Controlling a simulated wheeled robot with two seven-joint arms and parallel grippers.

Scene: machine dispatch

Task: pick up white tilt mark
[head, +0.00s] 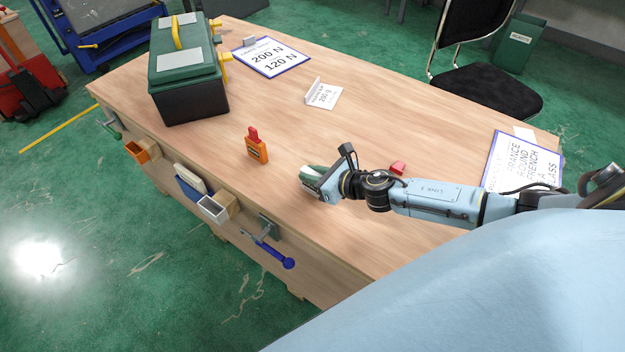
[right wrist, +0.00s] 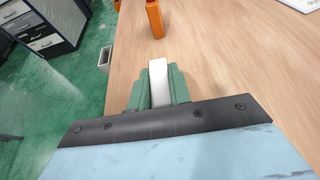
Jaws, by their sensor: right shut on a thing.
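The white tilt mark (right wrist: 158,82) is a small, pale block between the green fingers of my right gripper in the right wrist view. My right gripper (head: 311,180) is shut on it, over the front middle of the wooden table (head: 340,140). In the head view the fingers mostly hide the mark. I cannot tell whether it touches the tabletop or is held just above it. My left gripper is not in view.
An orange item with a red top (head: 257,149) stands left of my right gripper. A small red block (head: 398,167) lies behind my right arm. A green toolbox (head: 187,72), paper signs (head: 271,57) and a white card (head: 323,95) are farther back. Holders (head: 213,208) hang along the front edge.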

